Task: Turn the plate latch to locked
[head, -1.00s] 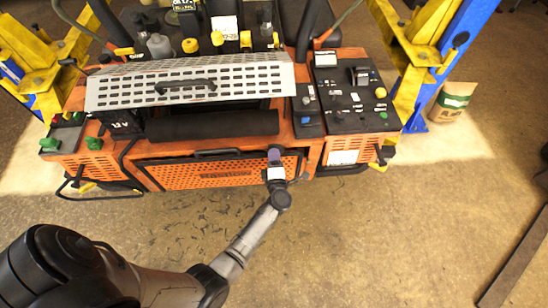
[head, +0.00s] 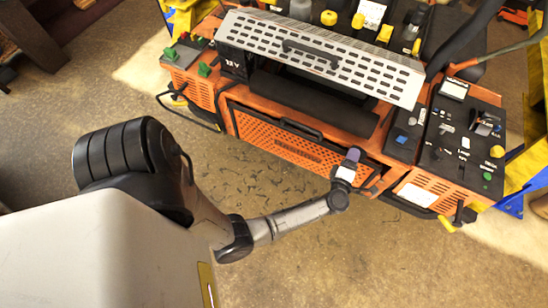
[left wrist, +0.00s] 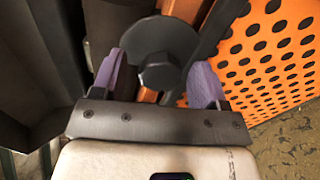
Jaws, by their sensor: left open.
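The plate latch looks like a dark round disc with a hex-shaped head (left wrist: 160,72) in the left wrist view. My left gripper (left wrist: 155,76) has purple fingertips, one on each side of this head, and is open. I cannot tell whether either finger touches it. In the head view my left gripper (head: 350,162) is at the right end of the orange perforated plate (head: 275,142), low on the front of the mower, and it hides the latch there. The plate also fills the right side of the left wrist view (left wrist: 262,55). My right gripper is out of view.
Above the plate are a black roller (head: 312,103) and a slotted grey cover (head: 320,54). A control panel (head: 465,135) is on the right. Dark panels crowd the left of the wrist view. Concrete floor (head: 330,265) in front is clear.

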